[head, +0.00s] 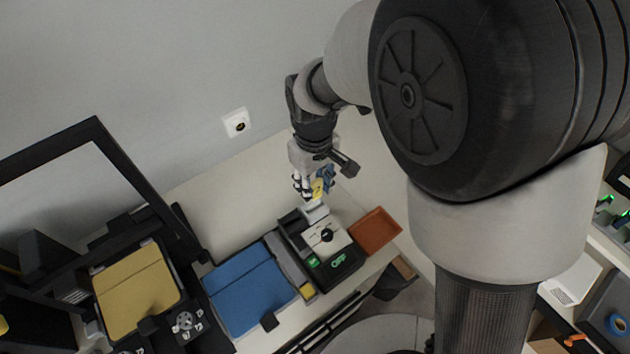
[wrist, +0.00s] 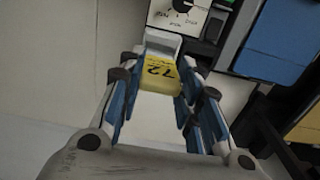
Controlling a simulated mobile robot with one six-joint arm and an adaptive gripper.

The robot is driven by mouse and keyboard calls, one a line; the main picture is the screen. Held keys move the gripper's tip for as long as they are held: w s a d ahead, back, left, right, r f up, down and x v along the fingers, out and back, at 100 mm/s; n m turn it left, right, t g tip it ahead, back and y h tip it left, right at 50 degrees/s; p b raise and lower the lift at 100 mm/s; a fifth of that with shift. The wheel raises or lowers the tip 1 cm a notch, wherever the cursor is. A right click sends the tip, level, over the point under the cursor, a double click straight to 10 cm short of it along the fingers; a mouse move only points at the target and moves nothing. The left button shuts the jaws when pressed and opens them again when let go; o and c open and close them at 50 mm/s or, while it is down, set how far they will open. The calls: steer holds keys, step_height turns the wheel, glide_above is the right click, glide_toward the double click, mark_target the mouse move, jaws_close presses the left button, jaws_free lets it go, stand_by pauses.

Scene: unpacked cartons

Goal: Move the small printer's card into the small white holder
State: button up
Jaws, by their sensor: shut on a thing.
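The card (wrist: 161,72) is yellow with "72" printed on it. My gripper (head: 317,189) is shut on it, with the blue-padded fingers at either side in the wrist view. The card also shows as a small yellow patch in the head view (head: 318,188). The small white holder (head: 314,211) is just below the gripper, at the back end of the small printer (head: 326,236), which has a dial and a green "OFF" display. In the wrist view the holder (wrist: 163,40) lies just beyond the card's far edge. I cannot tell whether they touch.
An orange-brown tray (head: 375,231) lies right of the small printer. A larger machine with a blue top (head: 250,290) stands close on its left, and one with a yellow top (head: 137,290) farther left. The pale bench behind the blue machine (head: 225,210) is clear.

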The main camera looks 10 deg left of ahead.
mark_target(314, 197)
steer(key=shift+f+b, duration=0.65)
steer(key=shift+f, duration=0.5)
steer(key=shift+f, duration=0.15)
steer(key=shift+f+b, duration=1.15)
steer(key=shift+f, duration=0.45)
steer(key=o, duration=0.9)
steer(key=shift+c, duration=0.2)
steer(key=shift+r, duration=0.15)
step_height(314, 197, up, 12)
steer(key=shift+f, duration=0.1)
